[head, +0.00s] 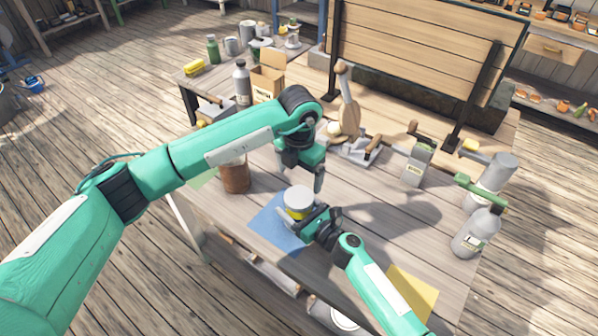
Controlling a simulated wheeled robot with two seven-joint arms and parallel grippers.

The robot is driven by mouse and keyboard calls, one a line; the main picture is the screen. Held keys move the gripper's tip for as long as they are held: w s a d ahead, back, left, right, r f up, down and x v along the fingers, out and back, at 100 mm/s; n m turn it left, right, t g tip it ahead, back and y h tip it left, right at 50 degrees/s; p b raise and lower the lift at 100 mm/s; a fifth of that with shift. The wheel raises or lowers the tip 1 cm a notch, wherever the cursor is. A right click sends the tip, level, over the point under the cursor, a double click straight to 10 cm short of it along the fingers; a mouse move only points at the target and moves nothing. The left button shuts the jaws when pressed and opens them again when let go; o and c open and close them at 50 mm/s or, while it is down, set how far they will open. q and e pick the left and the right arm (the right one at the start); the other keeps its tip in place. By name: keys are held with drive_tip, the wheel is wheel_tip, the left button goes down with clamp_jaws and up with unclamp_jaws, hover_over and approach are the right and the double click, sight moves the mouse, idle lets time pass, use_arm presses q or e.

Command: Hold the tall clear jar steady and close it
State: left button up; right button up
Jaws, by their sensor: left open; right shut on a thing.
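A jar (299,203) with a round white top and a yellow band stands on the blue mat (270,226). My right gripper (312,222) is shut on its side from the lower right and hides part of it. I cannot tell whether the white top is fully seated. My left gripper (304,176) is open, pointing down, above and just behind the jar, apart from it. A brown-filled jar (236,176) stands to the left, partly hidden by my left arm.
A grey bottle (476,232) and a grey-capped container (490,182) stand at the right. A yellow sheet (412,291) lies at the front right. The table between mat and right-hand bottles is mostly clear.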

sight(299, 197)
idle(0.4)
use_arm(q)
drive_tip(key=shift+f, duration=4)
drive_tip(key=c, duration=1)
drive_tip(key=o, duration=1.2)
drive_tip(key=shift+c, duration=0.2)
drive_tip(key=shift+r, duration=0.1)
wheel_tip(299, 197, up, 12)
